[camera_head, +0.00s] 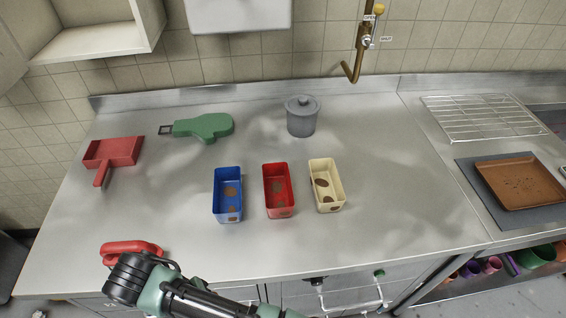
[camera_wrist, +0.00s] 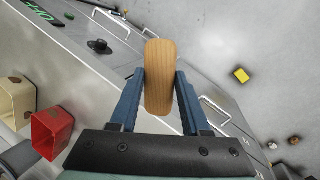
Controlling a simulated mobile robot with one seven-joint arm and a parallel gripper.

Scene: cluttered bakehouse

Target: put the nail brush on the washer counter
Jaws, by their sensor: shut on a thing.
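My gripper (camera_wrist: 160,85) is shut on the nail brush (camera_wrist: 159,70), a rounded pale wooden block between the two blue fingers in the wrist view. Its bristles are not visible. Grey floor shows behind and to the right of it, with the steel counter's front to the left. In the head view my arm crosses the front edge of the steel counter (camera_head: 350,235); neither my fingers nor the brush can be made out there. No label shows whether this is the washer counter.
Blue (camera_head: 228,207), red (camera_head: 278,212) and cream (camera_head: 328,207) bins stand mid-counter. A red object (camera_head: 130,248) is beside my arm. A yellow block (camera_wrist: 241,75) lies on the floor.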

